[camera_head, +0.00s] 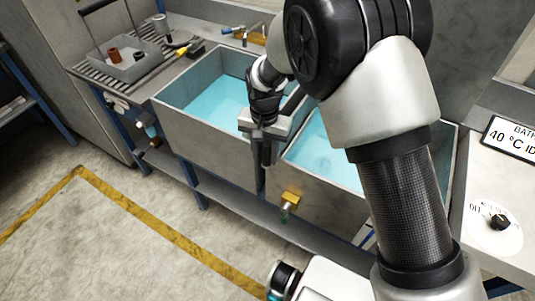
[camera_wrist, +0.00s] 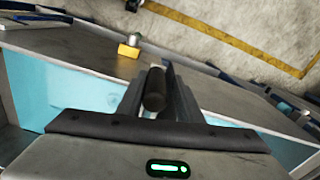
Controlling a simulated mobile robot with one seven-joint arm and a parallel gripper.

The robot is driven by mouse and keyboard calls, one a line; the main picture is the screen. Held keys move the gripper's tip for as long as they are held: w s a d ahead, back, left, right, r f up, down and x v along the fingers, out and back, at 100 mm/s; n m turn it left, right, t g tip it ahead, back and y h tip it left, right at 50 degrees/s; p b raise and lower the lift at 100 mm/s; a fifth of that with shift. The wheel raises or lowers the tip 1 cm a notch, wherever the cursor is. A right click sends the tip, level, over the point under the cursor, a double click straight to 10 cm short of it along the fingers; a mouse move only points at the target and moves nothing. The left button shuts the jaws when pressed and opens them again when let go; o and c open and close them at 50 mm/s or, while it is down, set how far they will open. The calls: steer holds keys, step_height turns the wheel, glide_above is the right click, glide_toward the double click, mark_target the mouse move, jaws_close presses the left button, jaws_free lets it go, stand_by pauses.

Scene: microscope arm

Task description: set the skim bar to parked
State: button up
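A dark cylindrical handle (camera_wrist: 155,90) stands between the two fingers of my gripper (camera_wrist: 156,80) in the wrist view. The fingers lie close against both its sides, so my gripper appears shut on it. In the head view my gripper (camera_head: 262,128) is at the front rim where the two water tanks meet, and the dark handle (camera_head: 266,153) shows just below it. I take this to be the skim bar's handle. The rest of the bar is hidden behind my gripper and arm, and I see no marking for parked.
The left tank (camera_head: 205,95) and right tank (camera_head: 318,150) hold blue water. A brass drain valve (camera_head: 290,198) sticks out from the front. A grey basket (camera_head: 125,62) stands on the left drainboard. A dial (camera_head: 498,221) is at the right.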

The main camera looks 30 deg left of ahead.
steer(key=shift+o, duration=0.4)
step_height(320, 180, up, 17)
steer(key=shift+r, duration=0.2)
steer(key=shift+d, duration=0.15)
stand_by(0.4)
